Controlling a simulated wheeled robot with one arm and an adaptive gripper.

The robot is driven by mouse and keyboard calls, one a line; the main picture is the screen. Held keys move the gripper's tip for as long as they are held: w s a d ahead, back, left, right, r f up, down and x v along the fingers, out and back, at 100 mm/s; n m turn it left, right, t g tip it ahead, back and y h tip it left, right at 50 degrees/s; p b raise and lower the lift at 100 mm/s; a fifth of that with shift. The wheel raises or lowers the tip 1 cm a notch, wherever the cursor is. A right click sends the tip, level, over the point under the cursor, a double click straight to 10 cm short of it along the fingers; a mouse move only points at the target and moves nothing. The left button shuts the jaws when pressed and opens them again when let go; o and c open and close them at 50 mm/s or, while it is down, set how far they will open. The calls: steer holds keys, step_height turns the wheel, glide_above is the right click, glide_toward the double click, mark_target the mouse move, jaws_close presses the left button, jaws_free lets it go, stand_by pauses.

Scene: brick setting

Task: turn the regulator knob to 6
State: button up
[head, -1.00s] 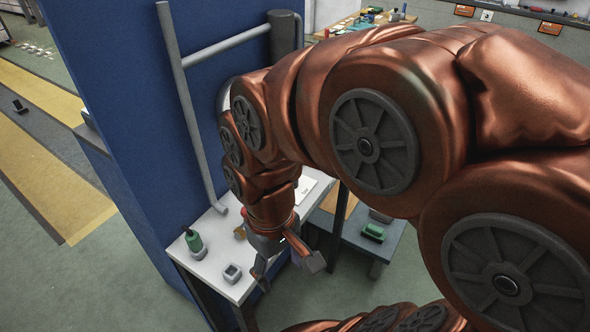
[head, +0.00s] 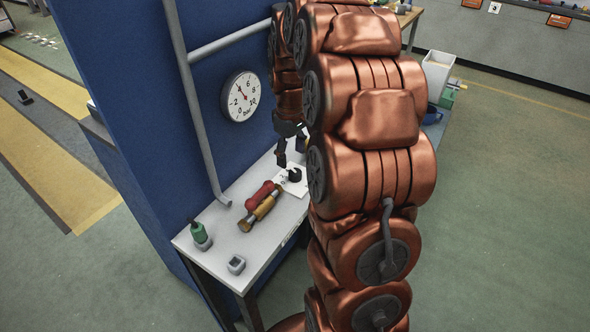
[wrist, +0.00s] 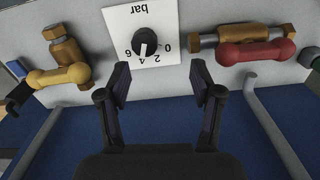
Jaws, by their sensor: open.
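The regulator knob (wrist: 147,42) is black, on a white scale plate (wrist: 118,23) marked "bar" with 0, 2, 4 and 6. Its white mark seems to point near 4 in the wrist view. My gripper (wrist: 160,78) is open and empty, its two fingers apart below the knob in that picture, not touching it. In the head view my gripper (head: 290,148) is above the white bench near the knob (head: 294,175), partly hidden by my arm. The round gauge (head: 241,97) on the blue wall reads roughly 4, the needle being small.
A valve with a red handle (wrist: 258,53) lies right of the plate in the wrist view, and one with a yellow handle (wrist: 60,75) left. A green bottle-like object (head: 198,234) and a small grey square holder (head: 236,264) stand on the bench (head: 218,247). A grey pipe (head: 191,110) runs along the wall.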

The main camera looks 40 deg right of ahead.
mark_target(295, 172)
steer(key=shift+w+d+f, duration=0.25)
steer(key=shift+d+f, duration=0.05)
steer(key=shift+d, duration=0.25)
steer(key=shift+w+d+f, duration=0.2)
steer(key=shift+d+f, duration=0.1)
steer(key=shift+d, duration=0.25)
steer(key=shift+f+p, duration=1.3)
steer(key=shift+f, duration=2.35)
steer(key=shift+c, duration=0.2)
steer(key=c, duration=1.1)
steer(key=shift+f, duration=0.1)
